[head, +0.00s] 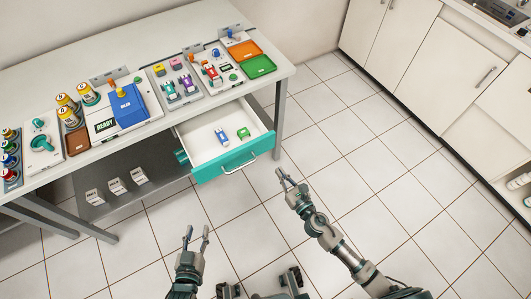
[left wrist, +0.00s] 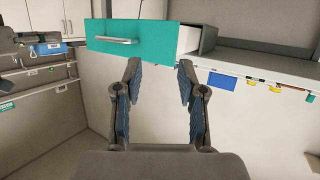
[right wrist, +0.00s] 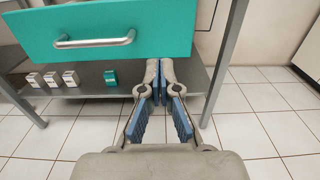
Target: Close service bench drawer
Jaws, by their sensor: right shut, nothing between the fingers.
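The service bench drawer (head: 203,143) is pulled out, with its teal front (head: 230,161) and silver handle (head: 242,162) facing me. A blue-and-white item (head: 221,136) and a green item (head: 243,134) lie inside it. The front also shows in the left wrist view (left wrist: 160,38) and the right wrist view (right wrist: 165,28), its handle there (right wrist: 95,41) left of the fingers. My right gripper (head: 283,176) is shut and empty, apart from the drawer, right of its front. My left gripper (head: 197,233) is open and empty, in front of and below the drawer.
The bench top (head: 270,80) carries colored trays, bottles and a blue box (head: 127,104). A lower shelf (head: 150,182) holds several small white boxes. A bench leg (head: 280,115) stands just right of the drawer. The tiled floor (head: 330,130) between bench and cabinets is clear.

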